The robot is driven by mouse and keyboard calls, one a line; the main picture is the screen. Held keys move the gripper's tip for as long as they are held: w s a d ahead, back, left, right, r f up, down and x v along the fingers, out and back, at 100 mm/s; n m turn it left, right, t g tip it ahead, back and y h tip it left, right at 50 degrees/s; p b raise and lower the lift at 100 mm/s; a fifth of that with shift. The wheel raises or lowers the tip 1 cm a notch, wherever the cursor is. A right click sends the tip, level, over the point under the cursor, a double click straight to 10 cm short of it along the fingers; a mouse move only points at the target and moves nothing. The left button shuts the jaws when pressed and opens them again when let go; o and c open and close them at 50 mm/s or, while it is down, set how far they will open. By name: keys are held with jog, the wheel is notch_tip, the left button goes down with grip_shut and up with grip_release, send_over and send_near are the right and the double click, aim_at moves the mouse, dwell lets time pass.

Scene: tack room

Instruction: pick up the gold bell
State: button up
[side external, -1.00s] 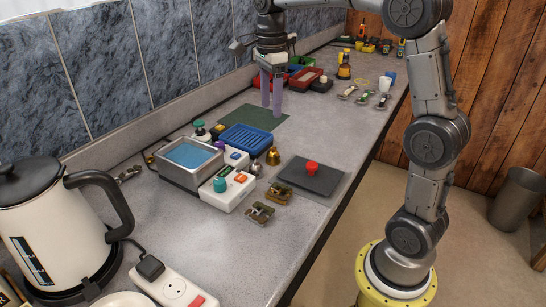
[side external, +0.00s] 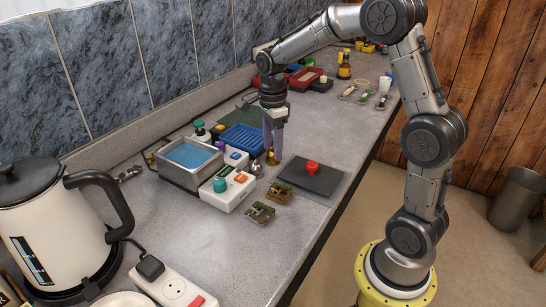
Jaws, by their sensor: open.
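The gold bell (side external: 272,160) stands on the grey counter, just right of the blue ribbed tray and left of the dark plate with the red knob. Only its lower part shows clearly; my fingers cover its upper part. My gripper (side external: 273,150) points down with its two purple fingers apart. The fingertips are at the bell, one on each side of its upper part in this view. I cannot tell whether they touch it.
The blue tray (side external: 245,139) and a white box with buttons (side external: 228,190) are close on the left. A dark plate with a red knob (side external: 312,170) is close on the right. Small brass pieces (side external: 260,213) lie in front. A metal basin (side external: 190,163) stands farther left.

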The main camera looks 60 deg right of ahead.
jog(key=shift+f, duration=0.45)
grip_shut()
jog(key=shift+r, duration=0.1)
